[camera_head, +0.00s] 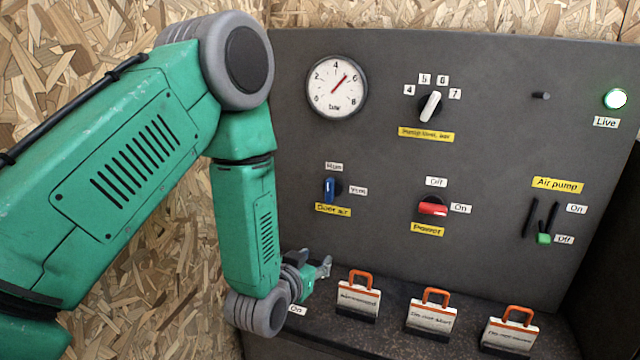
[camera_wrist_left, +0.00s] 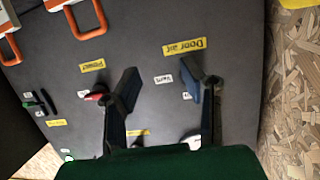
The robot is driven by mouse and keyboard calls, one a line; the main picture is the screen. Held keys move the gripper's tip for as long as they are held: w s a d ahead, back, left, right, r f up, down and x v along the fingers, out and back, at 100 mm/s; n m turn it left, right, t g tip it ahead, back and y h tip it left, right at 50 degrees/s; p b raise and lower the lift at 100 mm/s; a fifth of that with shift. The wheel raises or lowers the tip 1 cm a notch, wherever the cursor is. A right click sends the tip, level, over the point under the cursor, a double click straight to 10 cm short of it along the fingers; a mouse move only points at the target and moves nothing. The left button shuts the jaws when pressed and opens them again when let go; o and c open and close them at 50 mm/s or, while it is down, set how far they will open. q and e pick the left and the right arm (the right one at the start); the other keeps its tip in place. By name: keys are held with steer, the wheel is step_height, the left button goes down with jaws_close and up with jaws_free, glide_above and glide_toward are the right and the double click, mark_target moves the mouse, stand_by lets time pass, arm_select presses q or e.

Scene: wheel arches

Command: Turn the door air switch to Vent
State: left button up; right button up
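The door air switch (camera_head: 330,189) is a blue knob on the dark panel, above a yellow "Door air" label (camera_head: 332,210). Its handle stands about upright, towards the upper label; the "Vent" label (camera_head: 358,191) is to its right. My left gripper (camera_head: 325,267) is below the switch in the head view, apart from it. In the upside-down left wrist view, its two fingers (camera_wrist_left: 166,84) are spread with nothing held between them. The blue knob (camera_wrist_left: 193,93) shows there, partly hidden by the right-hand finger. My right gripper is not in view.
A red switch (camera_head: 433,207) and the air pump lever (camera_head: 544,238) are to the right. A white selector (camera_head: 430,106) and a gauge (camera_head: 336,87) are above. Several tags with orange handles, one at the left (camera_head: 358,300), stand on the ledge below. A chipboard wall is behind.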

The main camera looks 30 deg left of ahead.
mark_target(330, 188)
arm_select(q)
steer(key=w+a+r+t+y, duration=0.2)
steer(key=w+r+t, duration=0.15)
steer(key=r, duration=0.55)
steer(key=w+a+f+n, duration=0.1)
steer(key=w+a, duration=0.5)
steer(key=w, duration=0.2)
steer(key=shift+g, duration=0.35)
steer(key=w, duration=0.1)
steer(key=w+d, duration=0.1)
steer(key=w, duration=0.1)
steer(key=w+d+r+p, duration=0.1)
steer(key=shift+w+d, duration=0.35)
steer(key=shift+w, duration=0.05)
steer(key=shift+w+r+h, duration=0.1)
steer(key=shift+h, duration=0.2)
steer(key=a, duration=0.1)
steer(key=a+f, duration=0.1)
steer(key=a, duration=0.1)
steer(key=shift+w, duration=0.1)
steer(key=c, duration=0.7)
steer(key=shift+w+d+r, duration=0.15)
steer(key=shift+d, duration=0.7)
jaws_close()
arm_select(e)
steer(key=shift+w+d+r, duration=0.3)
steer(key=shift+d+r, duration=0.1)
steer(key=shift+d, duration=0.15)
